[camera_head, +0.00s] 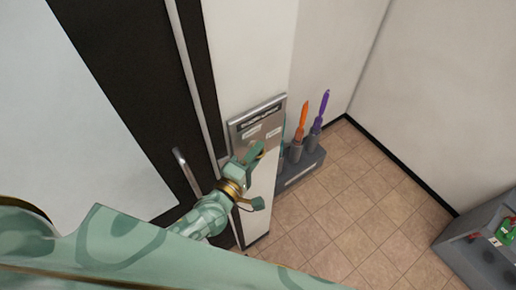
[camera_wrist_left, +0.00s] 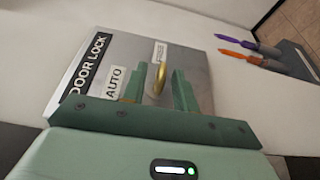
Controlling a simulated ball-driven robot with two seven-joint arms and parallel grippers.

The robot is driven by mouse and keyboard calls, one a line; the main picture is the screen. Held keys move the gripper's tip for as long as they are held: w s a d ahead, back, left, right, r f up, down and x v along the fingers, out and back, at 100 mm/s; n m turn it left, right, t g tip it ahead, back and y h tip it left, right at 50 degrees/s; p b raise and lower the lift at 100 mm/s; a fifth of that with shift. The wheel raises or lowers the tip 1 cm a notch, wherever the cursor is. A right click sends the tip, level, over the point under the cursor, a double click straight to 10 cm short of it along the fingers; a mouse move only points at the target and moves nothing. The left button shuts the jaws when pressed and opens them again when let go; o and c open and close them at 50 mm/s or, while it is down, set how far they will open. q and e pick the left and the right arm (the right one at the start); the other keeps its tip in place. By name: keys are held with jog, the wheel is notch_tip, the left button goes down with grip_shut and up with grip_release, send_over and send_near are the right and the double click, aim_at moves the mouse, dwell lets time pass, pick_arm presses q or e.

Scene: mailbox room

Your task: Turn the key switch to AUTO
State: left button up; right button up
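The key switch is a gold key (camera_wrist_left: 160,78) on a silver panel (camera_wrist_left: 112,52) marked DOOR LOCK, with an AUTO label (camera_wrist_left: 114,82) and a second label (camera_wrist_left: 161,52) that seems to read FREE. In the head view the panel (camera_head: 258,112) is on a white wall post beside the dark door frame. My left gripper (camera_head: 256,177) is at the panel's lower part; the key is hidden there. In the left wrist view the left gripper (camera_wrist_left: 158,92) is open, its fingers apart with the key showing between them. Contact cannot be told. My right gripper is not in view.
A door handle (camera_head: 186,172) is left of my left gripper. A grey holder (camera_head: 300,168) with an orange tool (camera_head: 303,114) and a purple tool (camera_head: 321,108) stands right of the post. A grey box (camera_head: 480,245) is at far right. The tiled floor (camera_head: 350,205) between is clear.

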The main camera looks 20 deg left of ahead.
pick_arm(q)
jog(key=shift+w+d, duration=0.2)
jog(key=shift+w, duration=0.35)
jog(key=shift+s, duration=0.1)
grip_shut()
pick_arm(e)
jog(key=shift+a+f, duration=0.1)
